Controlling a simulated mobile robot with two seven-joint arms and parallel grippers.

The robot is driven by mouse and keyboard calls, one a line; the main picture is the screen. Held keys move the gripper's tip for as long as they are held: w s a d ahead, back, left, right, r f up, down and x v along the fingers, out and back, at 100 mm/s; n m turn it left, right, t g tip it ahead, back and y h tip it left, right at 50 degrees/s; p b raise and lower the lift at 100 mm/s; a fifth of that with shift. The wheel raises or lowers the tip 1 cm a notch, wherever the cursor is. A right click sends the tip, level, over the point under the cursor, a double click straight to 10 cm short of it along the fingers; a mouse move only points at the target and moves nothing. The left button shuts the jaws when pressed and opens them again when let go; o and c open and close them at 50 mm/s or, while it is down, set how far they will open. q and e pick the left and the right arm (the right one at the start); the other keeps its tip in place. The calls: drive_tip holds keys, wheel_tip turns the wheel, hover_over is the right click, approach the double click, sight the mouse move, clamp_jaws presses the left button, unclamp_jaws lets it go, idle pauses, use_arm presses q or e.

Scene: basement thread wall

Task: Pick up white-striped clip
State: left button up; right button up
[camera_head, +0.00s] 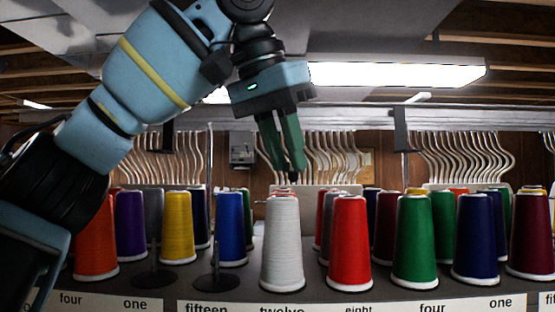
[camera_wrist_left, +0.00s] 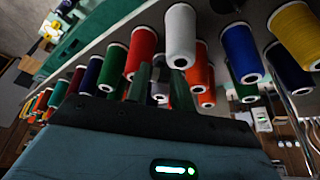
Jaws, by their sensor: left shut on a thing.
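My left gripper (camera_head: 290,172) hangs fingers down, above and behind the white thread cone (camera_head: 282,245). Its green fingers are close together and shut on a small dark thing (camera_head: 292,178) at the tips, too small for me to make out any white stripes. In the left wrist view the green fingers (camera_wrist_left: 162,82) point toward the thread cones, and what they hold cannot be made out. No white-striped clip can be clearly identified in either view. My right gripper is in neither view.
Coloured thread cones stand in rows on the shelf, among them a red cone (camera_head: 349,243), a blue one (camera_head: 230,230) and a yellow one (camera_head: 178,228). Bare spindles (camera_head: 215,280) stand left of the white cone. Curved wire hooks (camera_head: 465,155) line the back wall.

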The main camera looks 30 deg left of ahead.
use_arm(q)
drive_tip(key=s+d+r, duration=0.1)
drive_tip(key=s+d, duration=0.6)
drive_tip(key=d, duration=0.2)
drive_tip(key=shift+s+d, duration=0.25)
drive_tip(key=shift+s, duration=0.05)
drive_tip(key=shift+r, duration=0.1)
drive_tip(key=shift+w, duration=0.1)
idle(0.4)
